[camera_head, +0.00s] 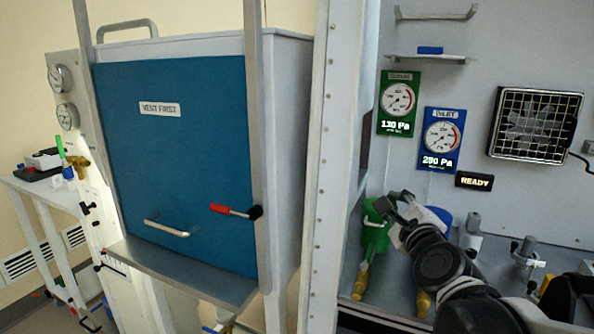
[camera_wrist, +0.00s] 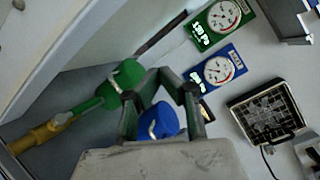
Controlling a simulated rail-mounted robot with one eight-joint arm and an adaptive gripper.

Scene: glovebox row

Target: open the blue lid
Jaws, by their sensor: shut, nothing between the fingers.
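A round blue lid (camera_wrist: 160,121) with a small pale handle shows between and behind my gripper's fingers in the wrist view. In the head view only part of its blue (camera_head: 441,216) shows, the rest hidden by my gripper and arm. My gripper (camera_wrist: 161,73) is shut and empty, its fingertips together, over the area between the blue lid and a round green lid (camera_wrist: 124,75). In the head view my gripper (camera_head: 388,204) is beside the green lid (camera_head: 374,232). I cannot tell how far the fingertips are from the blue lid. The blue lid looks seated.
A large blue panel (camera_head: 190,170) marked VENT FIRST has a handle and a red lever (camera_head: 230,210). A white frame post (camera_head: 318,170) stands left of my gripper. Gauges (camera_head: 442,138), a READY sign (camera_head: 474,181) and a caged fan (camera_head: 535,125) line the back wall. Yellow fittings (camera_head: 361,283) stand below.

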